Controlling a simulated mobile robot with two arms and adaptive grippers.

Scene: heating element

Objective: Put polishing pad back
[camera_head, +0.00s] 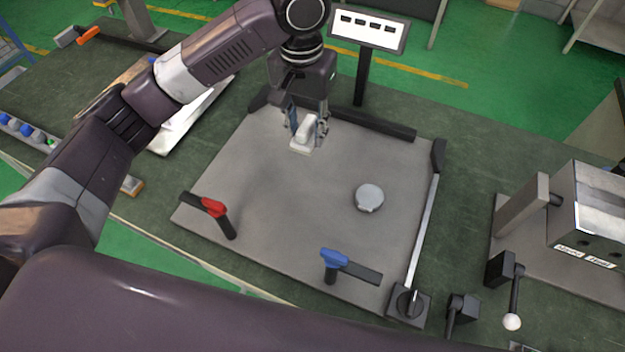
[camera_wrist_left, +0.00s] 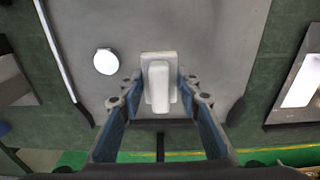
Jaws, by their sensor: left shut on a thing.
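The polishing pad (camera_head: 302,147) is a small white block with a raised handle. My left gripper (camera_head: 307,125) is shut on its handle, over the back part of the grey plate (camera_head: 290,200). In the left wrist view the pad (camera_wrist_left: 159,85) sits between the two fingers of the left gripper (camera_wrist_left: 158,92), its flat base showing beyond them. I cannot tell whether the pad touches the plate or hangs just above it. My right gripper is not in view.
A round light disc (camera_head: 369,197) lies on the plate. A red-handled clamp (camera_head: 214,207) and a blue-handled clamp (camera_head: 335,260) stand at the front edge. A sign on a post (camera_head: 368,32) stands behind. A metal box (camera_head: 590,215) is at right.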

